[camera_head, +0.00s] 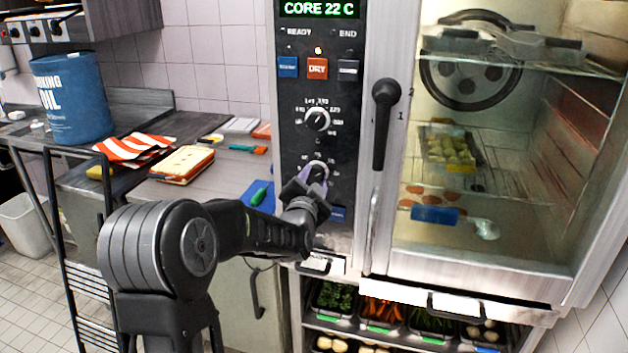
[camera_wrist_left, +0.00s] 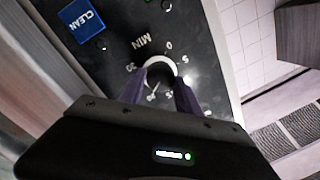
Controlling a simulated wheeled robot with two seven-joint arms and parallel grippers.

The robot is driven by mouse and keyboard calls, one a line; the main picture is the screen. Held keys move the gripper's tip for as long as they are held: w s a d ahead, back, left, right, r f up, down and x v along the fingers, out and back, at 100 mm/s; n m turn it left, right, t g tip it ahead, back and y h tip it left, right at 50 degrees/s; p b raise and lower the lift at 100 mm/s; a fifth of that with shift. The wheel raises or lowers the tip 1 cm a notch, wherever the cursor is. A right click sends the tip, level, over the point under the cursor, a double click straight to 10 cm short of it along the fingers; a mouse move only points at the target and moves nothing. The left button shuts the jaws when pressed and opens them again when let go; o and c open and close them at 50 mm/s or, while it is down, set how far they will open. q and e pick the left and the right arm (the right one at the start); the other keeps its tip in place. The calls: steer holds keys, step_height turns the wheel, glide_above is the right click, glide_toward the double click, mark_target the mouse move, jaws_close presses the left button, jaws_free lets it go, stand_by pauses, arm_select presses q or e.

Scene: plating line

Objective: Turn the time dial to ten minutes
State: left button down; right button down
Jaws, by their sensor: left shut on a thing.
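The time dial (camera_head: 318,164) is the lower round knob on the black oven panel. In the left wrist view the dial (camera_wrist_left: 158,62) has a pale ring, with "MIN" and numbers such as 0, 5 and 20 printed around it. My left gripper (camera_head: 311,183) reaches the panel from below. In the wrist view its two purple fingers (camera_wrist_left: 160,80) stand on either side of the knob and are shut on it. The fingers hide part of the knob and scale, so I cannot read the exact setting. My right gripper is not in view.
A temperature dial (camera_head: 317,119) sits just above, with a red DRY button (camera_head: 317,68) higher up. The black door handle (camera_head: 384,125) stands close to the right of the panel. The counter (camera_head: 205,190) lies to the left.

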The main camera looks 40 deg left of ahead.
arm_select(q)
steer(key=shift+f, duration=0.1)
steer(key=n+b, duration=0.2)
steer(key=b, duration=0.1)
steer(key=shift+f, duration=0.1)
steer(key=n+b, duration=0.2)
steer(key=shift+n+b, duration=0.3)
steer(key=shift+n, duration=0.1)
steer(key=n+h+b, duration=0.1)
steer(key=n+b, duration=0.3)
steer(key=n, duration=0.1)
steer(key=shift+a+g+b, duration=0.1)
steer(key=shift+g+b, duration=0.2)
steer(key=n+h+b, duration=0.1)
steer(key=n+b, duration=0.3)
steer(key=n, duration=0.1)
steer(key=shift+s+a, duration=0.1)
steer(key=n+b, duration=0.2)
steer(key=shift+a+r+n+b, duration=0.1)
steer(key=shift+r+n+b, duration=0.1)
steer(key=shift+n+b, duration=0.2)
steer(key=shift+r+n+h+b, duration=0.1)
steer(key=shift+n+h+b, duration=0.25)
steer(key=shift+n, duration=0.35)
